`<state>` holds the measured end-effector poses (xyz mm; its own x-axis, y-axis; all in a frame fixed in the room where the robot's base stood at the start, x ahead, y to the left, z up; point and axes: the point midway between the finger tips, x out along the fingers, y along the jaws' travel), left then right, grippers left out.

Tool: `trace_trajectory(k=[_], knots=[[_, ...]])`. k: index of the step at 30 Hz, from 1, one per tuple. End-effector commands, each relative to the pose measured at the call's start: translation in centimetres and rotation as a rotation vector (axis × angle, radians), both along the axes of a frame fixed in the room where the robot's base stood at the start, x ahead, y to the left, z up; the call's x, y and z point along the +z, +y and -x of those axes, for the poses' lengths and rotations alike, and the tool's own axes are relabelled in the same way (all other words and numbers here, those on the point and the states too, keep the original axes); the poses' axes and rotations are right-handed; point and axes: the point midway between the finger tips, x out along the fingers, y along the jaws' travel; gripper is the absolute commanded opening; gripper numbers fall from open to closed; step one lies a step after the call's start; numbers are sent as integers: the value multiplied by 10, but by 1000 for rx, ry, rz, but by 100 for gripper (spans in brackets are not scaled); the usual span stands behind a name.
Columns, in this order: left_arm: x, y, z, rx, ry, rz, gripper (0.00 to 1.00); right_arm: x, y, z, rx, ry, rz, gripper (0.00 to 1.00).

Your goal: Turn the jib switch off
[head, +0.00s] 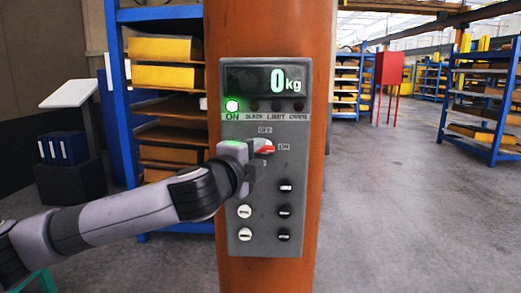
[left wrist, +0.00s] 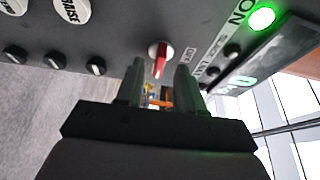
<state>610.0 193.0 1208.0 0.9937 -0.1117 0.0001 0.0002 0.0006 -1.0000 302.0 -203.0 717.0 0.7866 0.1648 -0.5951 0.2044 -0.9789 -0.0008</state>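The jib switch (head: 267,148) is a rotary knob with a red pointer on a grey control box (head: 243,178). Its pointer aims right, towards the ON label; the OFF label (head: 265,129) is above. In the left wrist view the switch (left wrist: 160,57) shows a pale round base and the red pointer. My left gripper (head: 250,148) is at the switch from the left and partly covers it. In the left wrist view its two fingers (left wrist: 160,74) are apart, one on each side of the pointer's line; contact cannot be told. My right gripper is not in view.
The box is on an orange column (head: 268,30). Its display (head: 267,80) reads 0 kg and a green ON lamp (head: 232,104) is lit. Several black and white knobs (head: 285,211) sit below the switch. Blue shelving (head: 115,90) stands behind on the left; the floor at right is open.

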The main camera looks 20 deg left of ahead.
Motion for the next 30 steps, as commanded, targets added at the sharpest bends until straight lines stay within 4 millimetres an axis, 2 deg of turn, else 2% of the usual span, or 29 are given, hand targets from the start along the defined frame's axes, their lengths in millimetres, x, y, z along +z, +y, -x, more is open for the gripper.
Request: trace_trajectory(k=[6, 17, 21, 30], knots=[[0, -2, -17, 1, 0, 0, 37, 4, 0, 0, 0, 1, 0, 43], [0, -2, -21, 0, 0, 0, 37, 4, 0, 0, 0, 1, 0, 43], [0, -2, -20, -1, 0, 0, 0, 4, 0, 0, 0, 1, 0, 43], [-2, -2, -20, -1, -2, 14, 0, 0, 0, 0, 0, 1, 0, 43]])
